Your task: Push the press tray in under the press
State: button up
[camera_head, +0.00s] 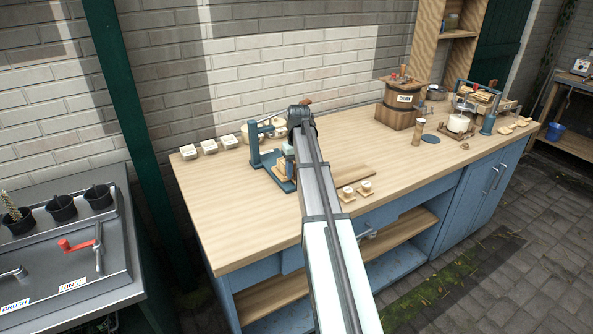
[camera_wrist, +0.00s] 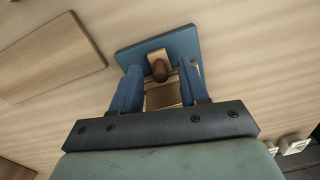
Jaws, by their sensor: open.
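In the head view, the small blue press (camera_head: 254,146) stands on the wooden worktop, left of my arm. A blue plate (camera_head: 287,186) reaches forward from it with pale wooden pieces on it, partly hidden by my arm. In the wrist view, the blue plate (camera_wrist: 183,43) lies ahead of my fingers. The wooden press tray (camera_wrist: 163,98), as it appears, has a round brown knob (camera_wrist: 160,71). My gripper (camera_wrist: 163,77) is open, its two blue fingers apart on either side of the knob and tray. I cannot tell whether they touch. The head view hides my fingertips behind my arm.
A flat wooden board (camera_head: 355,174) lies right of my arm. Two small wooden pieces with pale tops (camera_head: 347,194) sit near the front edge. White blocks (camera_head: 209,147) stand at the back left. A wooden churn (camera_head: 403,99) stands further right. The front left worktop is clear.

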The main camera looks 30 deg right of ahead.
jog(key=shift+c, duration=0.2)
grip_shut()
dwell(0.4)
